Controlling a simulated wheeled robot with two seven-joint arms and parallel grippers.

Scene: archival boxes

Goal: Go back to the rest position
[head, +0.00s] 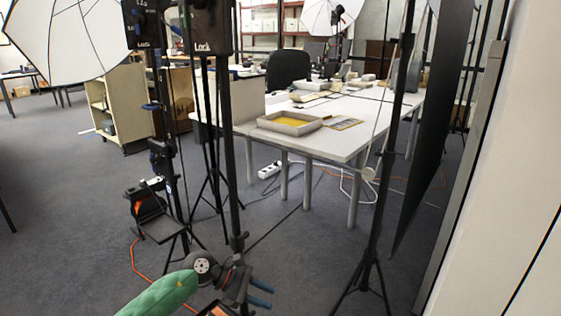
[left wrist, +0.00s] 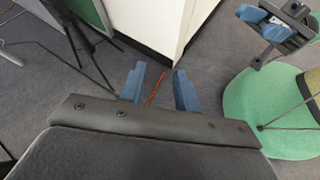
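My left gripper (head: 271,296) is low at the bottom middle of the head view, at the end of my green arm. Its two blue fingers are apart with nothing between them. In the left wrist view the same gripper (left wrist: 160,69) is open and empty above the grey carpet. What looks like my right gripper (left wrist: 275,22) shows at the top right of that view, beside my green base. Its blue parts are seen at an angle, and its opening is unclear. It is not seen in the head view.
Light stands (head: 226,120) rise close in front, with a black case (head: 148,205) at their feet. A white table (head: 342,138) bears a grey-rimmed yellow tray (head: 290,130). A black panel (head: 432,125) and white wall (head: 520,170) close the right. Orange cable crosses the carpet.

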